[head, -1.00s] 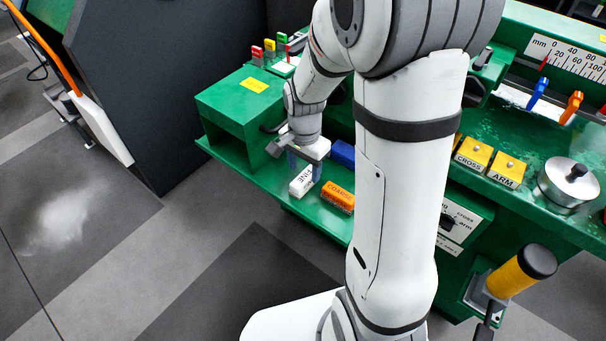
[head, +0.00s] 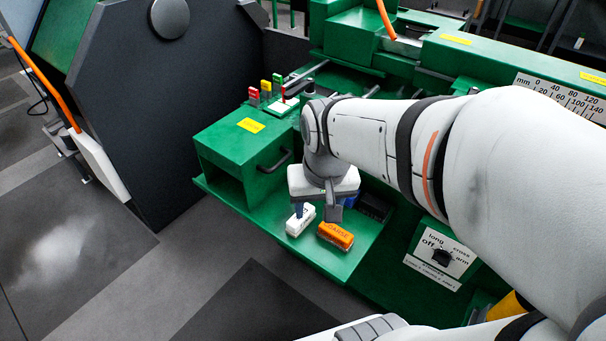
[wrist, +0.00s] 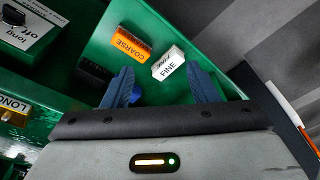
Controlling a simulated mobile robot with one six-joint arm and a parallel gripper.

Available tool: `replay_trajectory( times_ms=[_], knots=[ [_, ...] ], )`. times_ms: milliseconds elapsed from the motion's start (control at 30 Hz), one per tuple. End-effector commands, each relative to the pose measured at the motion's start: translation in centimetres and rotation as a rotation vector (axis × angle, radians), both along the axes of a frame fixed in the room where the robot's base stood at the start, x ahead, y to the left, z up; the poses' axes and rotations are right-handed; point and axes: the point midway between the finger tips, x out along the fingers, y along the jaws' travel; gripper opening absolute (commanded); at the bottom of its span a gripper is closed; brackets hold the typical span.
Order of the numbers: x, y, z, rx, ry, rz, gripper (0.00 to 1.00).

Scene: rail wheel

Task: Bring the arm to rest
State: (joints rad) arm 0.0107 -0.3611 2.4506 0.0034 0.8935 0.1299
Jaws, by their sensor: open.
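My gripper (head: 318,211) hangs over the green shelf of the machine, with its fingers pointing down. In the wrist view my gripper (wrist: 165,85) shows two blue fingers spread apart with nothing held between them. The white block marked FINE (head: 300,220) lies on the shelf just beyond the fingertips; it also shows in the wrist view (wrist: 168,63). The orange block marked COARSE (head: 336,235) lies beside it and also shows in the wrist view (wrist: 131,44). My arm reaches in from the right and hides much of the machine.
A green box with a handle (head: 273,166) stands behind my gripper. A dark block (head: 374,207) lies on the shelf to the right. A rotary switch panel (head: 440,257) is below my arm. A dark upright panel (head: 160,100) stands at left. The floor in front is clear.

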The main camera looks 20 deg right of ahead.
Motion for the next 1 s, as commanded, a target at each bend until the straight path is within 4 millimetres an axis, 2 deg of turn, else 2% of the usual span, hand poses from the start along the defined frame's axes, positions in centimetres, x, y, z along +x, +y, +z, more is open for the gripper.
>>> replay_trajectory(
  times_ms=[33, 167, 533, 667, 900, 1000],
  knots=[
    [-0.8, 0.0, 0.2, -0.007, -0.013, 0.046, 0.53],
    [-1.8, 0.2, 0.3, -0.022, -0.027, 0.128, 0.53],
    [-2.0, 0.2, 0.7, -0.025, -0.028, 0.141, 0.53],
    [-2.0, 0.2, 2.7, -0.025, -0.034, 0.141, 0.53],
    [-2.2, 0.2, 8.4, -0.03, -0.056, 0.143, 0.53],
    [-2.3, 0.2, 9.3, -0.031, -0.063, 0.143, 0.53]
  ],
)
